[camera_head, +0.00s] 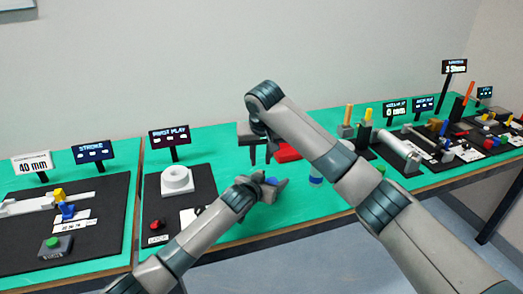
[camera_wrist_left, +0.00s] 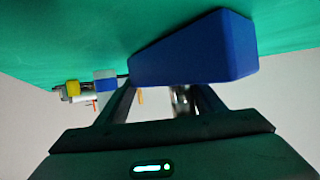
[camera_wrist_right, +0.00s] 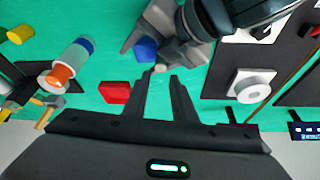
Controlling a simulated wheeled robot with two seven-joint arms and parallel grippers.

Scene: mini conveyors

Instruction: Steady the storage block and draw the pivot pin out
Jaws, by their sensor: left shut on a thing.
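A blue block (camera_wrist_left: 195,50), likely the storage block, is held in my left gripper (camera_head: 278,187), which is shut on it at the table's front part. The block also shows between the left fingers in the right wrist view (camera_wrist_right: 145,49). My right gripper (camera_head: 260,157) points down behind the left one. Its two fingers (camera_wrist_right: 165,76) stand apart with nothing clearly between them. A small grey round end (camera_wrist_right: 160,68) shows just past the right fingertips, by the left gripper. I cannot tell whether it is the pivot pin.
A red block (camera_head: 288,152) lies beside the right gripper. A white ring (camera_head: 177,180) sits on a black board to the left.

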